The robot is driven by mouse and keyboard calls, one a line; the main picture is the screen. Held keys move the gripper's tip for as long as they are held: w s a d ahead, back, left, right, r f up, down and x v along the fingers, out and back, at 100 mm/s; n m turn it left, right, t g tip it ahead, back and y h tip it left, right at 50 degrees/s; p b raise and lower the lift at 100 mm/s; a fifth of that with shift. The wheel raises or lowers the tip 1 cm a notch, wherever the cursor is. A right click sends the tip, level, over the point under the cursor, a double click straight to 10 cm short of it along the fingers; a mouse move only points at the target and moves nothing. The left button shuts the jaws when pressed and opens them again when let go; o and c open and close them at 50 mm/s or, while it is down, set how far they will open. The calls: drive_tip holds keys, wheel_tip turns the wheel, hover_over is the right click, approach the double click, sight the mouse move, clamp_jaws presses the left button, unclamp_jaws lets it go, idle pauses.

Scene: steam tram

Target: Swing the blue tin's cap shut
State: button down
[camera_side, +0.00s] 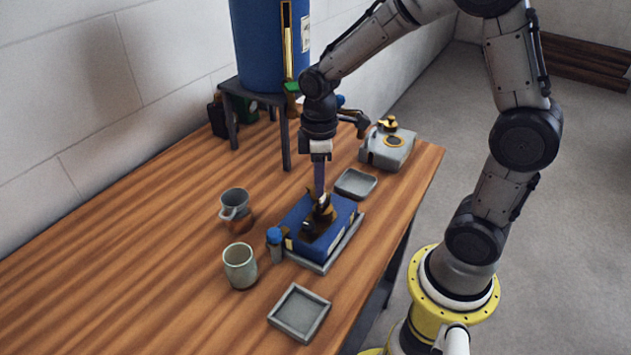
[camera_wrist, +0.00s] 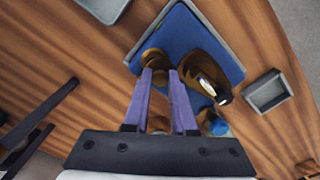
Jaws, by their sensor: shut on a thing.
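The blue tin (camera_side: 345,209) sits on a grey tray (camera_side: 350,239) near the table's right edge. In the wrist view the tin (camera_wrist: 187,27) fills the top middle. Dark brown parts (camera_wrist: 200,55) lie on its top, with a small silver and black piece (camera_wrist: 212,86) among them. I cannot tell which part is the cap. My gripper (camera_side: 320,196) points down onto the tin's top. In the wrist view my gripper's fingers (camera_wrist: 162,72) are close together at a brown part, and the gripper is shut on it. The fingers hide some of the contact.
A small blue-topped bottle (camera_side: 274,243) stands close at the tin's left. Two grey cups (camera_side: 240,267) (camera_side: 235,204) stand further left. Grey trays lie in front (camera_side: 299,313) and behind (camera_side: 355,183). A brass-topped grey box (camera_side: 388,148) and a blue barrel (camera_side: 258,45) on a stand are behind.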

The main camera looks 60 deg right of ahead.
drive_tip(key=shift+d+n, duration=0.25)
drive_tip(key=shift+n, duration=0.6)
drive_tip(key=shift+d+n, duration=0.2)
drive_tip(key=shift+n, duration=0.65)
drive_tip(key=c, duration=0.7)
unclamp_jaws()
wheel_tip(320, 180, up, 14)
drive_tip(key=shift+f, duration=0.1)
